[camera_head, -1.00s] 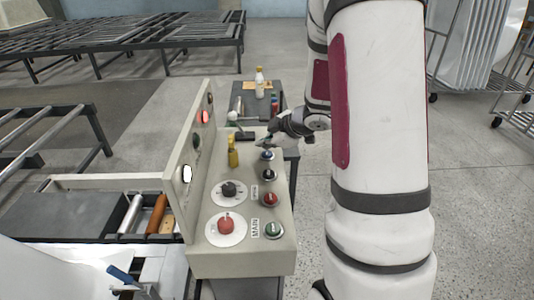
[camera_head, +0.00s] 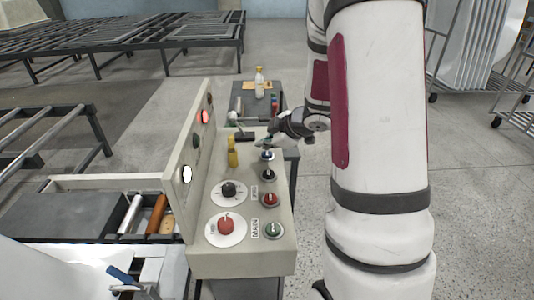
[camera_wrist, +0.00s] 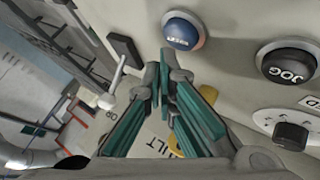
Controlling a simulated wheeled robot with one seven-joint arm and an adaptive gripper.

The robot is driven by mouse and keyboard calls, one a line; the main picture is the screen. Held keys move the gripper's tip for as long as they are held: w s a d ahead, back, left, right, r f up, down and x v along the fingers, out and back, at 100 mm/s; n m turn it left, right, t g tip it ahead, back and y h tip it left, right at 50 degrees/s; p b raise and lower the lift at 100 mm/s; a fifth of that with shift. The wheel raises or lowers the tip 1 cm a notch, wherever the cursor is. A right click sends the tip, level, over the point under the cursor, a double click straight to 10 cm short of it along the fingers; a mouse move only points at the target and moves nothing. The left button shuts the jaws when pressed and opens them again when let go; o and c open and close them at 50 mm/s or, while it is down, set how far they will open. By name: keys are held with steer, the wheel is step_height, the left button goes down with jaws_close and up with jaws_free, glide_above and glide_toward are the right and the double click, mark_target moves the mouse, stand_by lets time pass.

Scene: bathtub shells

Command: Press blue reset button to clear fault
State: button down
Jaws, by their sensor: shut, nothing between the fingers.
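The blue reset button (camera_head: 267,155) sits at the far end of the row of buttons on the control panel (camera_head: 246,256). In the wrist view the blue button (camera_wrist: 184,31) has a metal rim and a white label. My gripper (camera_head: 264,143) is shut and empty, just beyond the button in the head view. In the wrist view its fingertips (camera_wrist: 166,62) point toward the panel, just below and left of the button. They look apart from it, but the exact gap is hard to judge. A red lamp (camera_head: 205,117) shows on the upright panel.
Near the blue button are a black JOG button (camera_wrist: 287,64), a red button (camera_head: 270,199) and a green button (camera_head: 273,230). A yellow switch (camera_head: 233,152), a black knob (camera_head: 229,189) and a red knob (camera_head: 226,225) also stand on the panel. A side table (camera_head: 243,88) holds bottles behind it.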

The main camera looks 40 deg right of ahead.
mark_target(266, 155)
steer(key=shift+f, duration=0.35)
steer(key=shift+f, duration=0.45)
stand_by(0.6)
steer(key=shift+r, duration=0.2)
steer(key=shift+r+p, duration=0.7)
steer(key=shift+p, duration=0.1)
step_height(266, 155, up, 5)
steer(key=p, duration=0.5)
steer(key=shift+s+f, duration=0.1)
stand_by(0.3)
stand_by(0.7)
